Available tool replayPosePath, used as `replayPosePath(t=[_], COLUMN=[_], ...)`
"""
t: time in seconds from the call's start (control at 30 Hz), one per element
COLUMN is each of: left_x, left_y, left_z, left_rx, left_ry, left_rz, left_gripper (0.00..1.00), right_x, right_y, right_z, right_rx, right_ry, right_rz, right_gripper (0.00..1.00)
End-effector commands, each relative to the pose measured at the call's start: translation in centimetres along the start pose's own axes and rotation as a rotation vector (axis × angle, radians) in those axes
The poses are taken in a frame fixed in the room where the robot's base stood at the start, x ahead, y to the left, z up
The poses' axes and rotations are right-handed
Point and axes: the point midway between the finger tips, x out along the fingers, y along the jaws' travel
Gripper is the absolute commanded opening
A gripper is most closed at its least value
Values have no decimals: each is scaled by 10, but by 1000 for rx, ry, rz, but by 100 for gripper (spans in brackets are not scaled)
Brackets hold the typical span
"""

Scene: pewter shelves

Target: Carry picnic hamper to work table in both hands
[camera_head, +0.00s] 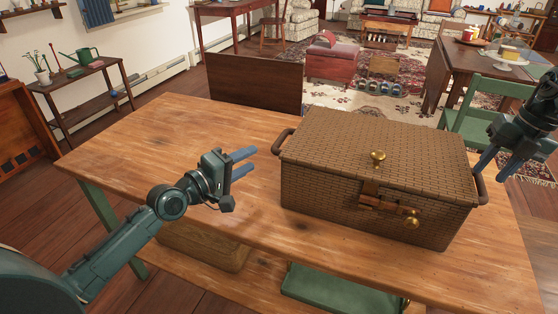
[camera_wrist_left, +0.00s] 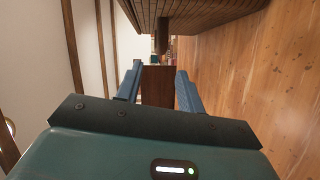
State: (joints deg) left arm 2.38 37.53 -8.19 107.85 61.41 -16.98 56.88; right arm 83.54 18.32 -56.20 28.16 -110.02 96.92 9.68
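The brown wicker picnic hamper (camera_head: 370,170) sits upright on the wooden work table (camera_head: 150,140), lid shut, with a brass knob on top and a strap and clasp in front. It has a dark handle at each end. My left gripper (camera_head: 248,160) is open and empty, left of the left handle (camera_head: 284,141) and apart from it. In the left wrist view the fingers (camera_wrist_left: 160,85) are spread, with the hamper (camera_wrist_left: 195,12) and its handle (camera_wrist_left: 162,36) beyond them. My right gripper (camera_head: 484,168) has its fingers beside the right handle (camera_head: 479,186); I cannot tell whether they touch it.
A green chair (camera_head: 485,115) stands behind the table at right, and a dark wooden chair back or panel (camera_head: 255,82) stands behind its far edge. A side table with a watering can (camera_head: 80,56) is at left. The table's left part is clear.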

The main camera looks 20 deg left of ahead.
Motion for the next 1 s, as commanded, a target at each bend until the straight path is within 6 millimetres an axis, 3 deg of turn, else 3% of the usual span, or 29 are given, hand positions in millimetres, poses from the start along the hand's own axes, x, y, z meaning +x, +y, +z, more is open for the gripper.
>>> replayPosePath(t=[0.2,0.4,1.0], left_x=[0,0,0], left_y=[0,0,0], left_z=[0,0,0], left_rx=[0,-1,-1], left_ry=[0,0,0], left_rz=[0,0,0], left_gripper=[38,38,38], right_x=[-46,-67,-70], right_y=[0,0,0], right_z=[0,0,0], right_rx=[1,0,0], right_ry=[-2,1,2], right_rz=[0,0,0], right_gripper=[38,38,38])
